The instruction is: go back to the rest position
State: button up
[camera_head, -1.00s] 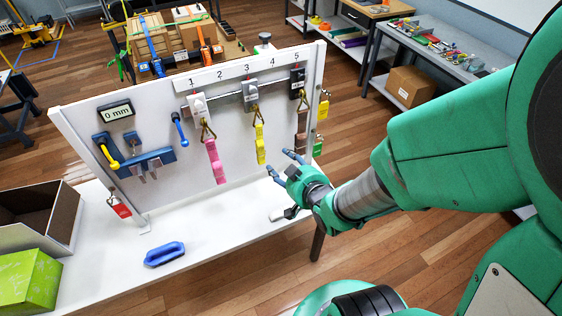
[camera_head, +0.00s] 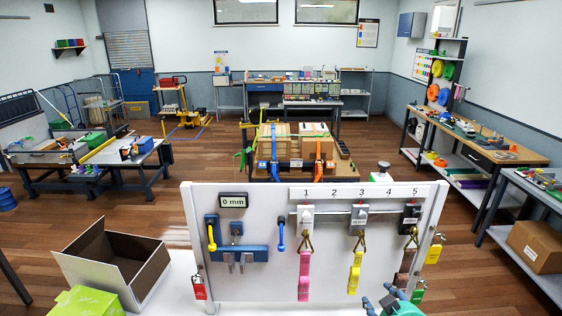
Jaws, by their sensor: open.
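My gripper (camera_head: 382,304) shows at the bottom edge, in front of the right part of the white strap board (camera_head: 268,284). Its blue fingers are apart and hold nothing that I can see; the lower part is cut off by the frame. On the board, a pink strap (camera_head: 304,275) hangs under number 1, a yellow strap (camera_head: 355,272) under 3 and a brown strap (camera_head: 403,268) under 5. My gripper is just below and right of the yellow strap; I cannot tell whether it touches the board.
An open cardboard box (camera_head: 117,265) and a green box (camera_head: 88,301) stand left of the board. A red tag (camera_head: 199,288) hangs at its left edge, a yellow tag (camera_head: 434,253) at its right. A strapped crate stand (camera_head: 297,155) is behind.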

jog(key=s+a+r+g+b, duration=0.2)
jog(key=s+a+r+b, duration=0.1)
jog(key=s, duration=0.5)
jog(key=s+a+r+g+b, duration=0.2)
jog(key=s+r, duration=0.4)
jog(key=s, duration=0.3)
jog(key=shift+s+a+g+y+b, duration=0.15)
jog(key=shift+a+g+y+b, duration=0.25)
jog(key=shift+g+b, duration=0.6)
jog(key=shift+o, duration=0.7)
dwell(0.4)
